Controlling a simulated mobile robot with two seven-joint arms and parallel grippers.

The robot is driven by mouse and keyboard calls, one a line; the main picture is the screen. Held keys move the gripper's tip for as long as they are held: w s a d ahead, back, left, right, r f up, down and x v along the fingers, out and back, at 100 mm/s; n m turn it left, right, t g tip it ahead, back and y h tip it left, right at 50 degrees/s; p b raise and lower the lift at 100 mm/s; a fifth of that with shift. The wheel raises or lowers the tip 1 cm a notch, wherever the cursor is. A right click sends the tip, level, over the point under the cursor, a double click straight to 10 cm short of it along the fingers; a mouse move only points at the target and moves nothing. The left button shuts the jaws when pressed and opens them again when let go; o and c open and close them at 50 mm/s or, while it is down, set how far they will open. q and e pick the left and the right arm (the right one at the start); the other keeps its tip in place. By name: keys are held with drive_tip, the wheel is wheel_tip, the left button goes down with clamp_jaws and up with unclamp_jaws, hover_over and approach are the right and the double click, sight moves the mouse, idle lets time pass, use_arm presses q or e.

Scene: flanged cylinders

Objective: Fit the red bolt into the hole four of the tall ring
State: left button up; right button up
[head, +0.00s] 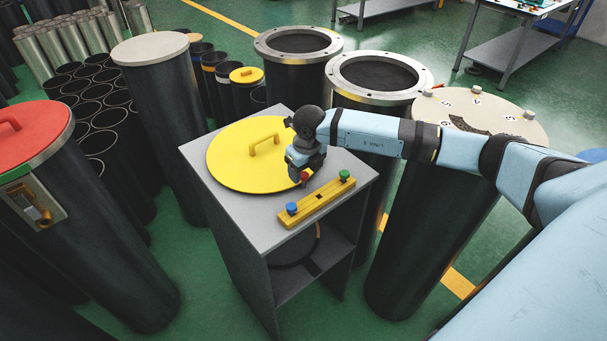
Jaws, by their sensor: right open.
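The red bolt (304,177) shows as a small red spot at the fingertips of my right gripper (303,168), just behind the yellow bolt holder. The gripper is open and points down; its fingers partly hide the bolt, and I cannot tell whether they touch it. The yellow holder (317,201) lies on the grey stand, with a blue bolt (291,208) at its near left end and a green bolt (344,174) at its far right end. My left gripper is not in view.
A yellow lid with a handle (235,153) covers much of the grey stand (258,235). Two open flanged cylinders (271,52) stand behind it. A red-lidded cylinder (40,128) and a beige-topped one (150,48) stand left. My right arm crosses above the right cylinder.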

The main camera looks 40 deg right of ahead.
drive_tip(key=shift+f, duration=0.35)
clamp_jaws()
drive_tip(key=shift+r, duration=0.1)
